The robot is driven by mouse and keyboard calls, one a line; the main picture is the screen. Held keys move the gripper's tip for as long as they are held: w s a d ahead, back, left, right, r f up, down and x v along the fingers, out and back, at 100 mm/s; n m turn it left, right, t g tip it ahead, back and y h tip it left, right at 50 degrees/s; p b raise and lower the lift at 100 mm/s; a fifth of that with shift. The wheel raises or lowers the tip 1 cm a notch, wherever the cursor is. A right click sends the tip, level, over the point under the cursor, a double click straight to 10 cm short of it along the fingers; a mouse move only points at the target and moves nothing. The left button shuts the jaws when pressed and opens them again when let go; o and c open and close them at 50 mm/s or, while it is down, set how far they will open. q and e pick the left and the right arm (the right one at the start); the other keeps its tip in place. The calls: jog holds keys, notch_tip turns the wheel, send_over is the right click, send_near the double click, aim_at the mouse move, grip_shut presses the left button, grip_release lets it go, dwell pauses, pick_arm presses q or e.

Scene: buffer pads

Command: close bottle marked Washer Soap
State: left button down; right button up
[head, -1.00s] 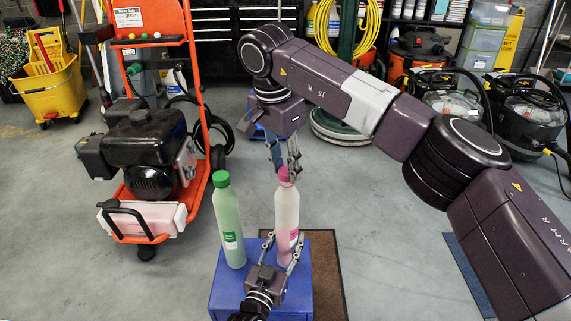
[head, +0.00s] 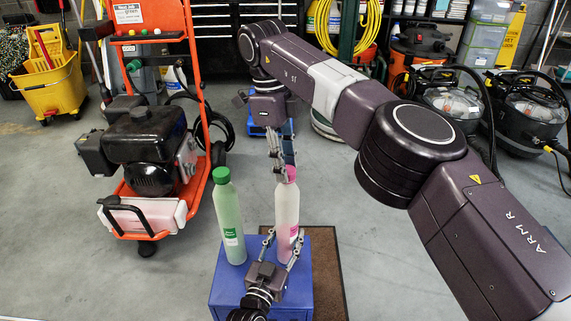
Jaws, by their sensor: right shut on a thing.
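A pale bottle with a pink cap and pink label (head: 287,208) stands upright on a blue stand (head: 232,294); I cannot read its label. My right gripper (head: 286,172) comes down from above and is shut on the pink cap (head: 291,173), which its fingers partly hide. I cannot tell whether the cap is seated on the neck. My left gripper (head: 283,244) reaches in from the front edge, its fingers on both sides of the bottle's lower body, seemingly touching it. A green bottle with a green cap (head: 229,220) stands apart to the left.
An orange cart with a black engine (head: 150,150) stands at the left. A brown mat (head: 328,275) lies right of the stand. A yellow mop bucket (head: 52,85) and vacuum machines (head: 525,115) are farther back. Grey floor is open around the stand.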

jog(key=m, duration=0.3)
jog(key=o, duration=0.7)
jog(key=shift+c, duration=0.5)
